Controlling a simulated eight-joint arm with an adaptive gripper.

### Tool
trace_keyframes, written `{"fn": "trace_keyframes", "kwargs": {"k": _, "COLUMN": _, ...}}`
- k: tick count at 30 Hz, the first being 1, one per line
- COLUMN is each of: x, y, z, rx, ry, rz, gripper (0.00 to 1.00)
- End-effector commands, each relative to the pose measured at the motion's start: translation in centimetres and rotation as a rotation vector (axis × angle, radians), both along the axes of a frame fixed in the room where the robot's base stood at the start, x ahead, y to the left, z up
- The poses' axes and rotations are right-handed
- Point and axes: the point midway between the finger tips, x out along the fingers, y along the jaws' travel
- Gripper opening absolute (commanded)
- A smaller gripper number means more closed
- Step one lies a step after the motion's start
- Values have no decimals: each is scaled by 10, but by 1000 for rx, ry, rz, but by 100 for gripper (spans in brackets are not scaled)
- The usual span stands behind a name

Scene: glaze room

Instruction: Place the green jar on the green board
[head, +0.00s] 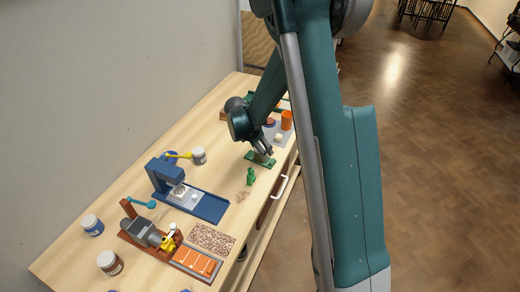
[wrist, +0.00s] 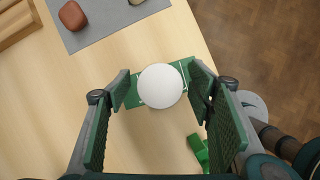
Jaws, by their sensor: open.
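The green board (head: 250,157) lies on the bench under my gripper (head: 265,151). In the wrist view the board (wrist: 132,97) shows white lines. A round white top (wrist: 160,86) sits over the middle of the board, between my fingers, seen from straight above. It looks like a jar lid; the body below it is hidden, so I cannot tell its colour. My gripper (wrist: 160,78) is open, with a finger on each side of the white top and gaps visible. In the head view, the arm and gripper hide the jar.
A small green blocky thing (head: 251,176) stands close to the board, also at the lower right in the wrist view (wrist: 198,150). Beyond the board lies a grey mat (wrist: 92,32) with a reddish-brown piece (wrist: 72,16). An orange cup (head: 287,120) and a blue stand (head: 166,172) are nearby.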

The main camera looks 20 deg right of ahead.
Motion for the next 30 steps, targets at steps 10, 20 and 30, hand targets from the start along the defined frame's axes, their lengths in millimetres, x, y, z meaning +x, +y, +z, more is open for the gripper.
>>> {"fn": "trace_keyframes", "kwargs": {"k": 10, "x": -3, "y": 7, "z": 20, "rx": 0, "ry": 0, "rz": 1, "gripper": 53}}
{"fn": "trace_keyframes", "kwargs": {"k": 20, "x": -8, "y": 22, "z": 58, "rx": 0, "ry": 0, "rz": 0, "gripper": 53}}
{"fn": "trace_keyframes", "kwargs": {"k": 30, "x": -13, "y": 37, "z": 97, "rx": 0, "ry": 0, "rz": 1, "gripper": 53}}
